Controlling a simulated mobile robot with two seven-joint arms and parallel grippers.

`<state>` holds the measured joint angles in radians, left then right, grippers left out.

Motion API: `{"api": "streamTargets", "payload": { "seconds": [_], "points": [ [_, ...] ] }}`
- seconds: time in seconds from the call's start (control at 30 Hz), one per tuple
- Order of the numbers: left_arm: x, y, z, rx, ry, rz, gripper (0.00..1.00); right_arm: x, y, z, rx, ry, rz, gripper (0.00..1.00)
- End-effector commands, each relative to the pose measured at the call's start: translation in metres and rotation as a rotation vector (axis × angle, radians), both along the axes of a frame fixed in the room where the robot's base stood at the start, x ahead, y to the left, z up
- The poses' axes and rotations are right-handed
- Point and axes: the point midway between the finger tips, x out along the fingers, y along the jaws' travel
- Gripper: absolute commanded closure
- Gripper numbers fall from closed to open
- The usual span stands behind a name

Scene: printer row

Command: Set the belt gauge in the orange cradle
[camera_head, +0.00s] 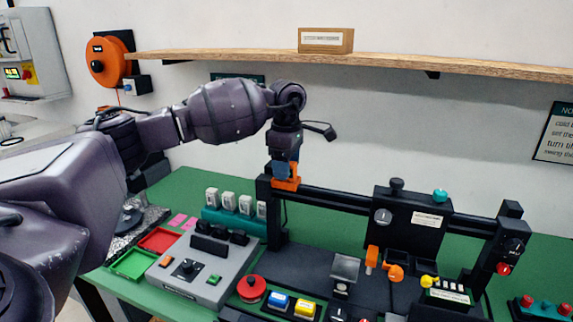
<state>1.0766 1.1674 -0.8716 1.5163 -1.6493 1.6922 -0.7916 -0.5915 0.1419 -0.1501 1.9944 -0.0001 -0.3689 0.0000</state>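The orange cradle (288,184) sits on top of the left post of the black printer frame. My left gripper (285,163) points down right over it, with its fingertips close to the cradle. A small blue piece (280,171), which may be the belt gauge, shows between the fingertips and the cradle. It looks upright and in or just above the cradle; I cannot tell whether it rests there. The fingers are too small and covered to show whether they grip it. My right gripper is not in view.
The black frame's crossbar (335,198) runs right from the cradle. A grey control box (205,268), green tray (132,265) and red tray (158,240) lie left on the green table. A wooden shelf (450,63) with a small box (326,40) hangs above.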

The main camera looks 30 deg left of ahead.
Motion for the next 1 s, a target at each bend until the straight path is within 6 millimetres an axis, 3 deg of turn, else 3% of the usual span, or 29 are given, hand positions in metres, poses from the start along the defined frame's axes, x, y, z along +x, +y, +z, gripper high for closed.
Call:
{"api": "streamTargets", "payload": {
  "seconds": [0.37, 0.8, 1.0],
  "points": [
    [0.000, 0.000, 0.011, 0.000, -0.001, 0.000, 0.39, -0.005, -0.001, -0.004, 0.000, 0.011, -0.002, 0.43],
    [0.000, 0.000, 0.086, -0.001, -0.002, 0.001, 0.39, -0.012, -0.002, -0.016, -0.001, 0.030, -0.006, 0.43],
    [0.000, 0.000, 0.104, 0.001, 0.000, 0.000, 0.39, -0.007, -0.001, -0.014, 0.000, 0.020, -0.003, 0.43]
  ]
}}
